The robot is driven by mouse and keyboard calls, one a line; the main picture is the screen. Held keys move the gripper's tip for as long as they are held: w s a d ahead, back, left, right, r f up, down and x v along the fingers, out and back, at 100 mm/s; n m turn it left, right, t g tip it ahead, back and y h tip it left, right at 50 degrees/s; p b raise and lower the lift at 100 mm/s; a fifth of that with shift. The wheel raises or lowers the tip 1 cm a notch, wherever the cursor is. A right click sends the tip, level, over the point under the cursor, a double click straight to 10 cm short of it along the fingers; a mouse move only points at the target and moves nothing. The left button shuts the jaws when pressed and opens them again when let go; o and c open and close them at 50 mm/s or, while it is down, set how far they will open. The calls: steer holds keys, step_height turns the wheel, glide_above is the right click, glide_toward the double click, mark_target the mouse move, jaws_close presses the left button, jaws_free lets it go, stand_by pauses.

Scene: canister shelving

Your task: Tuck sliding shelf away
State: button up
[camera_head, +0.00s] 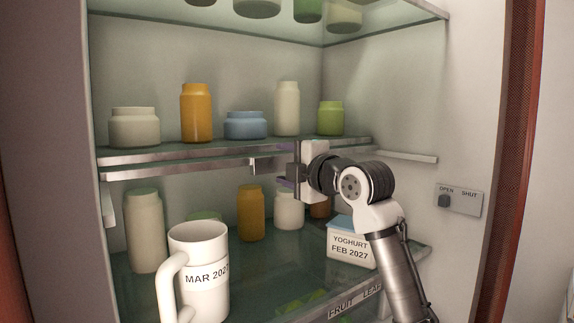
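The sliding shelf (180,160) is a glass shelf with a metal front edge, at mid height in the cabinet. Several jars stand on it. A small bracket-like handle (264,164) sits at its front edge, right of the middle. My gripper (287,165) is at this front edge, beside the handle's right end. Its fingers appear spread, one above the other, with a purple pad on the lower one. I cannot tell whether they touch the handle. The wrist hides the edge's right part.
A support rail (405,156) shows on the right wall. Below stand a white mug (205,265) marked MAR 2027, a yoghurt tub (350,245) and several jars. An upper glass shelf (400,20) holds more jars. An OPEN/SHUT switch (458,199) is on the right wall.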

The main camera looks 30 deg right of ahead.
steer(key=s+d+b, duration=0.1)
steer(key=s+b, duration=0.4)
steer(key=s, duration=0.9)
